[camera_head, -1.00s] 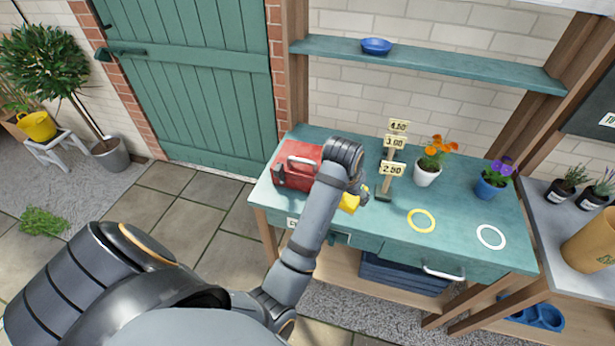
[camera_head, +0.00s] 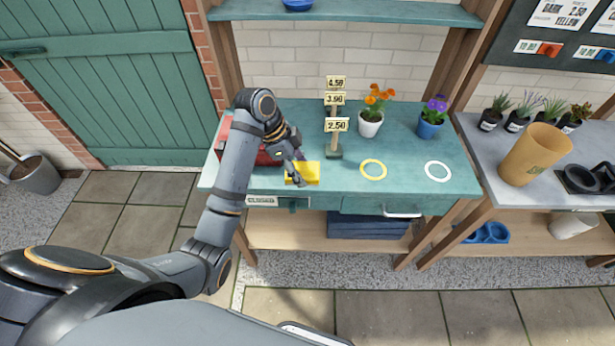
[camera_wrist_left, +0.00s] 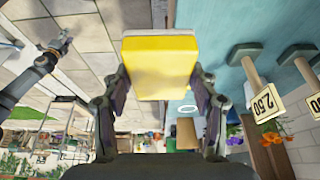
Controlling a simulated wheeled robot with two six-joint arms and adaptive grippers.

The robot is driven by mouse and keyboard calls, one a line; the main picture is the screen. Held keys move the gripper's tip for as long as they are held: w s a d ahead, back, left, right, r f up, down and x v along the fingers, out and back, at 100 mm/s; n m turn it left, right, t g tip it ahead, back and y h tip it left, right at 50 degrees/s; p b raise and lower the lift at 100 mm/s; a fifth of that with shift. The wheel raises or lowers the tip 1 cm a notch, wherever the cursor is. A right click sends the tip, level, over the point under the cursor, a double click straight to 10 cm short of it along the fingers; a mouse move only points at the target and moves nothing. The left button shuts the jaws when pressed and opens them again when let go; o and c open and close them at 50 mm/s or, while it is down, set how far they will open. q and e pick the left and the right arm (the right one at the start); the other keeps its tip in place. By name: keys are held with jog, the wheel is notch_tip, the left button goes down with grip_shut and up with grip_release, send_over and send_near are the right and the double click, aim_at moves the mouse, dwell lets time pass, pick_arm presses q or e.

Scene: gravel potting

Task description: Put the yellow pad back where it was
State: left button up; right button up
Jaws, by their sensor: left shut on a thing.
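The yellow pad (camera_head: 308,174) is a flat block between the fingers of my left gripper (camera_head: 296,172). It is over the front left part of the teal bench, left of the yellow ring (camera_head: 373,170). The left wrist view shows the pad (camera_wrist_left: 160,65) clamped at both sides by the left gripper's fingers (camera_wrist_left: 157,92). I cannot tell whether it touches the bench top. A white ring (camera_head: 438,171) lies right of the yellow ring. My right gripper (camera_wrist_left: 62,42) shows small at the upper left of the left wrist view; its jaws are too small to judge.
A red box (camera_head: 226,133) is partly hidden behind my left arm. A price-tag stand (camera_head: 334,138) is just behind the pad. An orange-flowered white pot (camera_head: 370,124) and a purple-flowered blue pot (camera_head: 430,125) stand at the back. The bench top around the rings is clear.

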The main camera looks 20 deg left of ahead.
aim_at(303, 166)
pick_arm(q)
jog(key=w+f+b, duration=0.2)
jog(key=w, duration=0.1)
jog(key=shift+a+f, duration=0.1)
jog(key=shift+f, duration=0.2)
jog(key=w+f, duration=0.2)
jog(key=w+f+p, duration=0.1)
jog(key=w+f, duration=0.1)
jog(key=shift+w+a, duration=0.2)
jog(key=shift+w, duration=0.2)
jog(key=shift+w+f, duration=0.4)
jog(key=shift+f, duration=0.2)
notch_tip(303, 166, down, 2)
jog(key=shift+f+p, duration=0.2)
jog(key=shift+p, duration=0.55)
jog(key=shift+f, duration=0.25)
pick_arm(e)
jog(key=shift+s+a+f, duration=0.1)
jog(key=shift+f, duration=0.7)
pick_arm(q)
jog(key=o, duration=1.1)
jog(key=shift+f, duration=0.1)
